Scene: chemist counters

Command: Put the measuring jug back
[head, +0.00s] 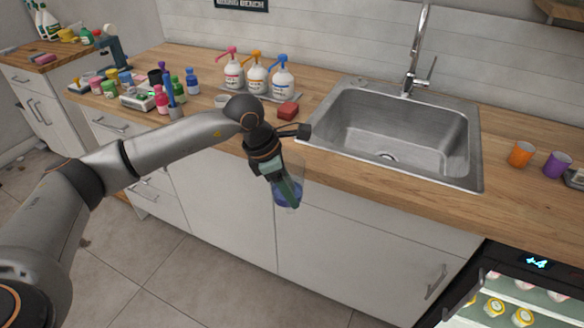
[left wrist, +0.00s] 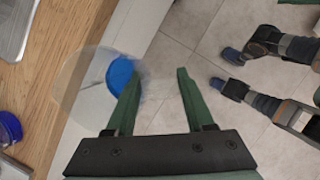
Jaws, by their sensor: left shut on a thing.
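The measuring jug (head: 281,198) is clear with a blue part low down. It hangs in front of the counter's front edge, over the cabinet doors in the head view. My left gripper (head: 288,188), with green fingers, is shut on it. In the left wrist view the jug (left wrist: 85,80) shows as a see-through round shape with a blue patch, at the left finger of my gripper (left wrist: 157,88). Exactly which part of the jug is gripped is hard to make out.
A steel sink (head: 395,135) is set into the wooden counter (head: 350,185). An orange cup (head: 521,154) and a purple cup (head: 557,165) stand right, above a lit fridge (head: 510,295).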

